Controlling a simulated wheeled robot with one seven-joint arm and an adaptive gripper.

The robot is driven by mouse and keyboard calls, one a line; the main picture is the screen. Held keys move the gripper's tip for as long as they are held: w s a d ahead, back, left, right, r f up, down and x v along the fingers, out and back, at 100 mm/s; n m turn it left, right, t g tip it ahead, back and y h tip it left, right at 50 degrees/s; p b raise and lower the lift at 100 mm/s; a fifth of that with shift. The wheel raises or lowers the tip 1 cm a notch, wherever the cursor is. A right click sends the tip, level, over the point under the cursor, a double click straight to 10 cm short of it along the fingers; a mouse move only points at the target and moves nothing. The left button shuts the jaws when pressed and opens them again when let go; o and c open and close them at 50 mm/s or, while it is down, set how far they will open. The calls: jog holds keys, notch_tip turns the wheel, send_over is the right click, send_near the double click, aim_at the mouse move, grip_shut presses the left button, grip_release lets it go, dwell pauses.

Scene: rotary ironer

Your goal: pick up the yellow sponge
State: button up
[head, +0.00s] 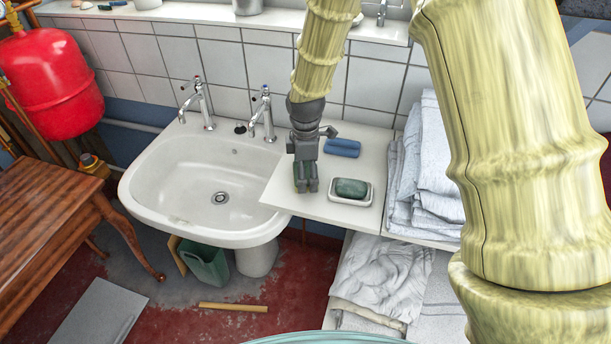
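I see no yellow sponge in the head view. My gripper (306,186) points down over the white counter beside the sink, at the left of a white soap dish. Its fingers look close together. A dark green patch shows at the fingers, and I cannot tell whether it is part of them or an object. A dark green block (351,188) lies in the white dish (368,200). A blue block (342,147), perhaps a sponge, lies on the counter behind the dish.
The white sink (165,178) with two taps (265,115) is left of the counter (325,211). Folded towels (432,165) are stacked at the right. A tiled wall (372,85) stands behind. A wooden table (40,215) is at far left.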

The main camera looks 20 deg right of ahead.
jog(key=shift+c, duration=1.4)
jog(key=shift+r, duration=0.15)
jog(key=shift+r, duration=0.25)
notch_tip(320, 180, up, 3)
jog(key=shift+s+a+f+b, duration=0.1)
jog(key=shift+a+f+b, duration=0.05)
jog(key=shift+b, duration=0.6)
jog(key=s+a+r+b, duration=0.1)
jog(key=s+a+b, duration=0.2)
jog(key=s+a, duration=0.7)
jog(key=shift+a+r, duration=0.25)
jog(key=shift+a, duration=0.65)
jog(key=shift+o, duration=0.3)
jog(key=shift+s, duration=0.1)
